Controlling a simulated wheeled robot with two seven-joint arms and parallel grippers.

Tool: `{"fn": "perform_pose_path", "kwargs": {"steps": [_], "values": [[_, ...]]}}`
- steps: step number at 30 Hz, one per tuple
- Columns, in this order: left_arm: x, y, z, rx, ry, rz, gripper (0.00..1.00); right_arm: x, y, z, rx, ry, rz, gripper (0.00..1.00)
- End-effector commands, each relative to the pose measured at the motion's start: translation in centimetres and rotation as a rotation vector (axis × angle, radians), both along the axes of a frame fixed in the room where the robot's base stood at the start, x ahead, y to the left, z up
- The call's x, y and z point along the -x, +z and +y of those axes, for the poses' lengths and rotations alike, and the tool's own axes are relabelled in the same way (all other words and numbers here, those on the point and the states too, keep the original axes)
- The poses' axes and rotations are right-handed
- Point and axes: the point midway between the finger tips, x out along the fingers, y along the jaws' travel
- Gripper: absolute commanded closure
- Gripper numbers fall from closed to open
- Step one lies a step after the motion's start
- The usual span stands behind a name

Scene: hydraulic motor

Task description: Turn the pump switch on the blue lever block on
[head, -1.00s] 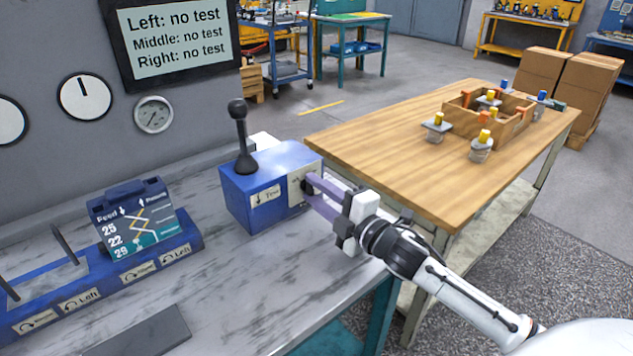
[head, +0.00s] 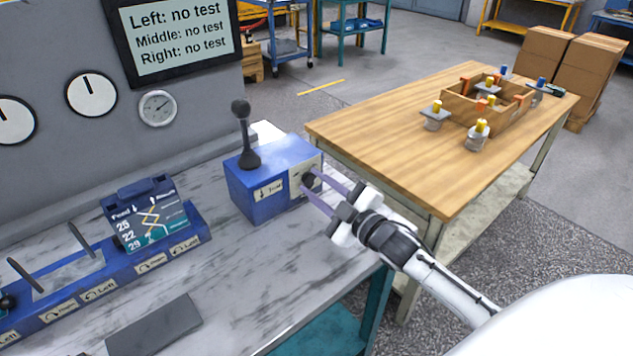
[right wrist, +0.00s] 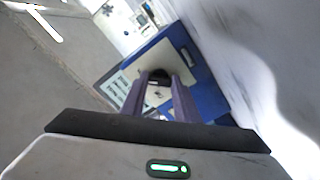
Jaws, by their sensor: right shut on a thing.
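The blue lever block (head: 255,203) stands on the grey bench, with a black lever (head: 243,135) upright on top. Its right-hand face has a pale plate with a dark round knob, the pump switch (head: 308,179). My right gripper (head: 310,184) reaches in from the right, its purple fingers shut on the knob. In the right wrist view the fingers (right wrist: 160,82) lie on either side of the dark switch (right wrist: 158,77), in front of the pale plate. The switch's set position cannot be told. My left gripper is out of view.
A wooden table (head: 385,132) with a wooden crate (head: 476,115) and several fittings stands to the right. A blue panel (head: 146,222) stands left on the bench. A wall display (head: 180,38) reads "no test" on every line. The bench front is mostly clear.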

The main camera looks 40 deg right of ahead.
Motion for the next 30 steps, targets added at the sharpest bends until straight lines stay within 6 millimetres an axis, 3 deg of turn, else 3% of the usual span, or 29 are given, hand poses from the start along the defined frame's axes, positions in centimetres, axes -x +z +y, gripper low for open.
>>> {"fn": "perform_pose_path", "kwargs": {"steps": [14, 15, 18, 30], "values": [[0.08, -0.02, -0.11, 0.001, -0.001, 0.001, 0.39, 0.01, -0.11, 0.03, -0.017, 0.000, 0.003, 0.94], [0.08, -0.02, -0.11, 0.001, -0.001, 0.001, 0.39, 0.01, -0.10, 0.04, -0.017, 0.000, 0.003, 0.67], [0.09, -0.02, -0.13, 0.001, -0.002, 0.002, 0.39, 0.01, -0.09, 0.03, -0.016, 0.000, 0.003, 0.53], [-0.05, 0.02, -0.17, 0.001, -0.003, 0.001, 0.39, 0.85, -0.16, -0.09, -0.013, -0.001, 0.003, 0.53]]}}
